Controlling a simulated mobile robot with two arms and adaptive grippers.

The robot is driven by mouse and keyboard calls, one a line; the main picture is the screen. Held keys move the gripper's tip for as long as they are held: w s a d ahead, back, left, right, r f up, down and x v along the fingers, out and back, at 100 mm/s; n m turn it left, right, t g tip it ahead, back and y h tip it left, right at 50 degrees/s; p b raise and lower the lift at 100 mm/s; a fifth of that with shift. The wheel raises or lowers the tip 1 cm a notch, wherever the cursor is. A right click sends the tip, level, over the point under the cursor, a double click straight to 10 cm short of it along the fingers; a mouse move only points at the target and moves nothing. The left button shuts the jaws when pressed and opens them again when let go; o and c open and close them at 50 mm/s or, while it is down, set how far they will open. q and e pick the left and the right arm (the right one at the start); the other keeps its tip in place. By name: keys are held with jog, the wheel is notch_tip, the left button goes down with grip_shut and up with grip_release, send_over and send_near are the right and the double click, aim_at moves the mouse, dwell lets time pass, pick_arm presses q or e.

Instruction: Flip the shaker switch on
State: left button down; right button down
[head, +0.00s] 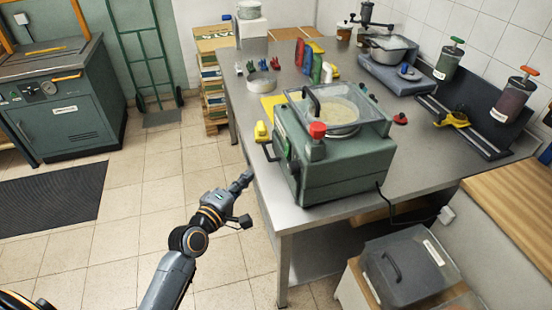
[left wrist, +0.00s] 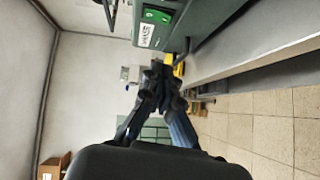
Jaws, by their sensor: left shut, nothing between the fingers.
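The shaker is a green machine (head: 335,170) with a clear lid and a red knob, standing on the steel table's near corner. In the left wrist view its dark green body (left wrist: 215,18) fills the top. The shaker switch (left wrist: 157,15) is a bright green rocker beside a white label; I cannot tell which way it is set. My left gripper (head: 246,178) is shut and empty, just off the table's left edge, left of the shaker and apart from it. In the left wrist view the closed fingertips (left wrist: 160,78) sit below the switch. My right gripper is out of view.
The steel table (head: 420,150) also holds jars, clamps and a scale with a pot (head: 390,50). A grey lidded bin (head: 405,270) stands at lower right.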

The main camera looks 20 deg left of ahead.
pick_arm(q)
send_near(287, 149)
jog(key=w+a+f, duration=0.2)
jog(key=w+a, duration=0.1)
jog(key=w, duration=0.2)
jog(key=w+d+p, duration=0.1)
jog(key=w+d+f, duration=0.1)
jog(key=d, duration=0.1)
jog(key=shift+p, duration=0.4)
jog(key=shift+a, duration=0.1)
